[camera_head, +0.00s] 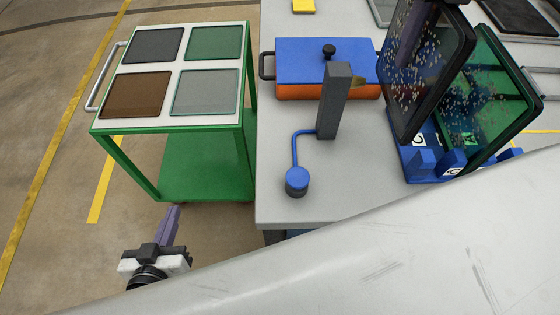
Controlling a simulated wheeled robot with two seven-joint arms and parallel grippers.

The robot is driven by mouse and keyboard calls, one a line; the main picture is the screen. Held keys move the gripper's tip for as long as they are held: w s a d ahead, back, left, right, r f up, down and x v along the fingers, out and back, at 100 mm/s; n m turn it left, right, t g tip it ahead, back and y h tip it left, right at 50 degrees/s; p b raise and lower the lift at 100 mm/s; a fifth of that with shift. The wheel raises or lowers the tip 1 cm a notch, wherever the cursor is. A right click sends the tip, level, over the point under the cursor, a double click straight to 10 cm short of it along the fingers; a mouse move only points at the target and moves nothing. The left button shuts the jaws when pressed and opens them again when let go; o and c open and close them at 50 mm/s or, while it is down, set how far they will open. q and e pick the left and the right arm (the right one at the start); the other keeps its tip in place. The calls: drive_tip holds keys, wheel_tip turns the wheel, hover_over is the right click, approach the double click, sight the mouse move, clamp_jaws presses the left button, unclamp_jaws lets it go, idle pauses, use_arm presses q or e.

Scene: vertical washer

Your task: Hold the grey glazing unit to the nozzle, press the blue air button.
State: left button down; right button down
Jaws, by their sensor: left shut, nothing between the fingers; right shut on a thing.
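A dark-framed grey glazing unit (428,75), speckled with drops, stands tilted at the upper right, above or in the blue rack (412,172); I cannot tell if it rests in a slot. The brass nozzle (358,83) sticks out to the right from a grey post (333,105), left of and apart from the unit. The blue air button (297,178) sits on the bench, joined to the post by a blue tube. My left gripper (172,210) is shut and empty, low at the left, off the bench.
A speckled green glazing unit (492,105) stands in the rack. A blue and orange box (310,62) lies behind the post. A green cart (205,165) with four coloured panes stands at the left. My large grey arm link covers the lower right. Bare bench (365,185) lies right of the button.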

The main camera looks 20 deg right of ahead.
use_arm(q)
drive_tip(key=w+d+r+m+h, duration=0.25)
drive_tip(key=d+r+h, duration=0.2)
drive_tip(key=r, duration=0.35)
drive_tip(key=w+d+r+m+h, duration=0.25)
drive_tip(key=d+r+h, duration=0.2)
drive_tip(key=r, duration=0.25)
drive_tip(key=w+d+r+m+h, duration=0.25)
drive_tip(key=r+m+h, duration=0.2)
drive_tip(key=r, duration=0.35)
drive_tip(key=s+d+m+g+y, duration=0.2)
drive_tip(key=s+m+g, duration=0.7)
drive_tip(key=g, duration=0.8)
drive_tip(key=shift+s+d+f+m, duration=0.2)
drive_tip(key=shift+s+m, duration=0.15)
drive_tip(key=shift+m, duration=0.2)
